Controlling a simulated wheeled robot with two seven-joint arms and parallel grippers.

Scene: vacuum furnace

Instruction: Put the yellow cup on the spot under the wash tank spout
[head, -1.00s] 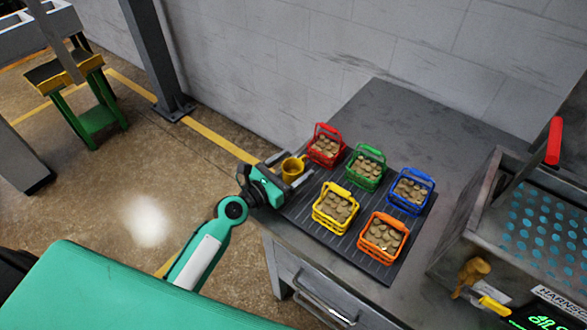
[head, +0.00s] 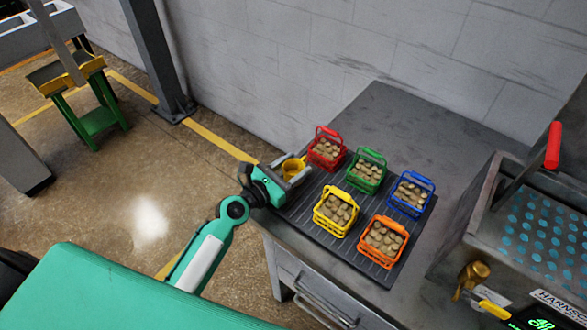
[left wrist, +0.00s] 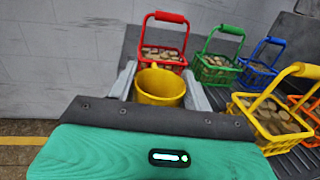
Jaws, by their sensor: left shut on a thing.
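The yellow cup (head: 293,168) is between the fingers of my left gripper (head: 296,173), which is shut on it near the left edge of the workbench. The cup is upright with its open top showing in the left wrist view (left wrist: 160,86). I cannot tell whether its bottom touches the mat. The wash tank (head: 520,220) stands at the right of the bench. Its brass spout (head: 474,274) with a yellow lever (head: 494,309) is on the tank's front. The spot under the spout is not clearly visible. My right gripper is not in view.
Red (head: 326,150), green (head: 366,171), blue (head: 411,195), yellow (head: 336,211) and orange (head: 383,243) baskets of round pieces stand on a dark ribbed mat (head: 315,232), between cup and tank. The bench behind them (head: 400,120) is bare. A wall runs behind.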

